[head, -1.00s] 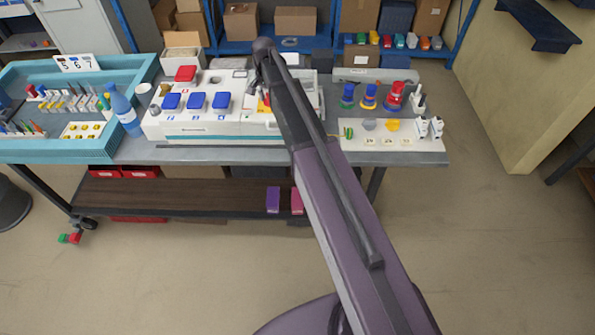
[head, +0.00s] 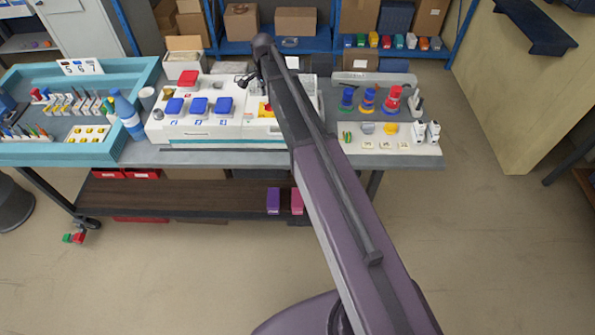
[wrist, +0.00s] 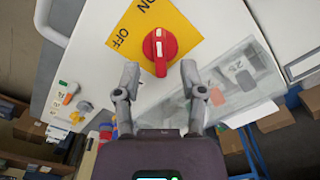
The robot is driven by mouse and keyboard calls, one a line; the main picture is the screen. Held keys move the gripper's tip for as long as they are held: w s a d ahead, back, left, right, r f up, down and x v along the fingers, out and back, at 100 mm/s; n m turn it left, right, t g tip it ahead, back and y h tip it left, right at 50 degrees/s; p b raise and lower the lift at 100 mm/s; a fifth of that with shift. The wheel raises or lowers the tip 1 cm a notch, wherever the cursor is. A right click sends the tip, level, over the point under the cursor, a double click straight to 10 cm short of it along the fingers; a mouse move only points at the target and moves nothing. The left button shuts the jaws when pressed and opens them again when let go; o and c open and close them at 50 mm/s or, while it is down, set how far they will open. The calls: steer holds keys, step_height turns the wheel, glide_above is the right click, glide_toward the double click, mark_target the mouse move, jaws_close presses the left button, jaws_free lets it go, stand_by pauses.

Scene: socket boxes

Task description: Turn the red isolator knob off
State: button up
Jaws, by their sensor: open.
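The red isolator knob (wrist: 159,47) sits on a yellow plate (wrist: 185,22) marked ON and OFF, on a white panel. Its raised grip bar runs roughly up and down in the wrist view. My gripper (wrist: 160,72) is open, with one finger on each side of the knob's lower end. I cannot tell whether either fingertip touches it. In the head view my gripper (head: 247,80) is above the white socket box (head: 225,130). The yellow plate (head: 264,107) shows there beside my arm, which partly covers the box.
Blue-lidded sockets (head: 198,106) and a red-lidded one (head: 188,78) stand left of the knob. A blue bottle (head: 127,116) and a teal tray (head: 100,150) are further left. Colored stacked rings (head: 367,99) and a white plate (head: 385,147) are to the right.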

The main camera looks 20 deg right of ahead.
steer(key=shift+r+p, duration=4.95)
steer(key=shift+r, duration=0.35)
steer(key=s+f+n+b, duration=0.6)
steer(key=s+f+b, duration=0.3)
steer(key=s, duration=0.5)
steer(key=s+f+n+b, duration=0.6)
steer(key=s+f+b, duration=0.3)
steer(key=s, duration=0.6)
steer(key=shift+d+n, duration=0.3)
steer(key=shift+d, duration=0.05)
